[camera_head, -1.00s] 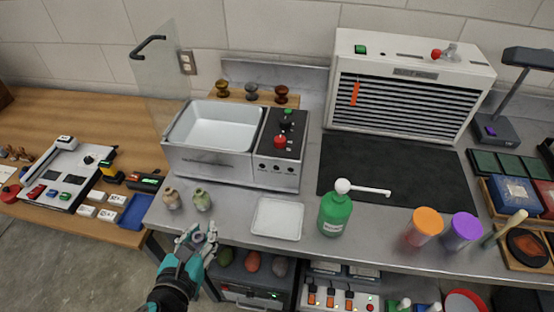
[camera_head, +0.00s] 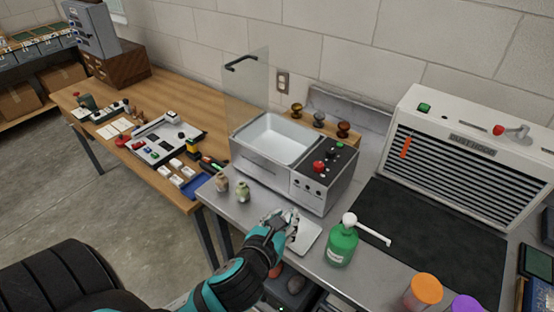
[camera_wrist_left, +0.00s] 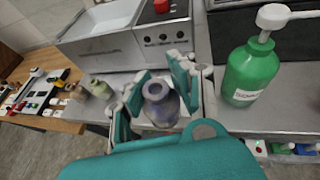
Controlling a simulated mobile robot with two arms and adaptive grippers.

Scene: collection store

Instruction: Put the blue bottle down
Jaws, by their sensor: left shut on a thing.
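The blue bottle (camera_wrist_left: 160,108), small and grey-blue with a round open neck, is between the fingers of my left gripper (camera_wrist_left: 158,98) in the left wrist view. The gripper is shut on it and holds it about upright. In the head view my left gripper (camera_head: 281,229) is over the left part of a white tray (camera_head: 309,242) at the counter's front edge. The hand hides the bottle there, and I cannot tell whether its base touches anything. My right gripper is not in view.
Two small bottles, one beige (camera_head: 221,182) and one greenish (camera_head: 243,191), stand left of the tray. A green pump bottle (camera_head: 342,246) stands close to its right. A steel basin unit (camera_head: 275,150) with knobs is behind. A black mat (camera_head: 430,240) lies farther right.

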